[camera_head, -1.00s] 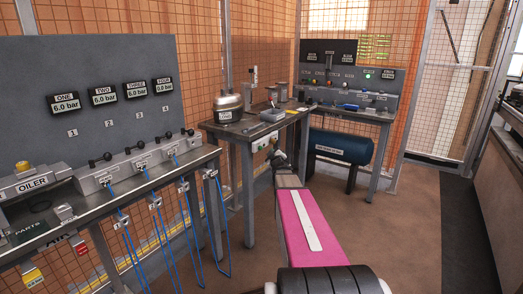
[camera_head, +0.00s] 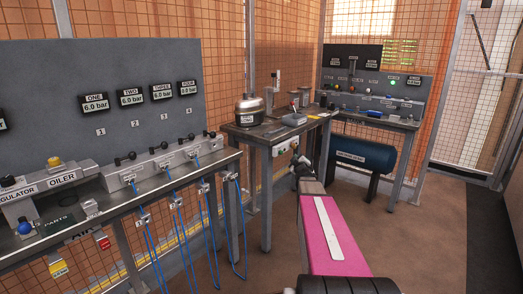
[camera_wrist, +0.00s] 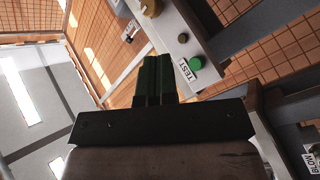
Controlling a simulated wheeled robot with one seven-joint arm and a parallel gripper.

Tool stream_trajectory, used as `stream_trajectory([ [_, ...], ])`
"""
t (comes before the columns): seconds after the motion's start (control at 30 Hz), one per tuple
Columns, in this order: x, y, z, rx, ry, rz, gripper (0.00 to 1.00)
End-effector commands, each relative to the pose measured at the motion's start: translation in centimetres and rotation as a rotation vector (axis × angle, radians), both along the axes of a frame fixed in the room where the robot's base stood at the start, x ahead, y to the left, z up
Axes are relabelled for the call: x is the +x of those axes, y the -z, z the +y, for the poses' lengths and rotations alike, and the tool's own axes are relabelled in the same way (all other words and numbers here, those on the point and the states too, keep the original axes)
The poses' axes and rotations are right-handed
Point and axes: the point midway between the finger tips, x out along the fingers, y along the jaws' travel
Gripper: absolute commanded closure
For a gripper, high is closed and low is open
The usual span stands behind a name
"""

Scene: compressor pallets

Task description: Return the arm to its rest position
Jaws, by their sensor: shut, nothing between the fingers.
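My arm, with a pink link (camera_head: 334,240), reaches forward from the bottom of the head view toward the corner between the benches. Its far end is small and dark there, so the fingers cannot be made out in that view. In the wrist view my gripper (camera_wrist: 155,78) shows two dark green fingers side by side, closed together with nothing held. A grey panel with a TEST label (camera_wrist: 187,72) and a green button (camera_wrist: 195,63) lies just beyond and right of the fingers. I cannot tell how far away it is.
A long bench (camera_head: 130,208) with valves and hanging blue hoses runs along the left. A middle table (camera_head: 262,133) carries a metal pot (camera_head: 249,111). A blue tank (camera_head: 365,153) sits under the back bench (camera_head: 404,122). The brown floor (camera_head: 420,245) at right is open.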

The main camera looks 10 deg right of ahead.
Motion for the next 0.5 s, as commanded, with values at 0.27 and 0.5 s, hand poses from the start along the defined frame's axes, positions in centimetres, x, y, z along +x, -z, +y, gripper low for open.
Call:
stream_trajectory([
  [0.27,-1.8,2.8,2.1,0.113,0.06,0.132,1.0],
  [0.5,-7.1,9.4,7.4,0.359,0.193,0.453,1.0],
])
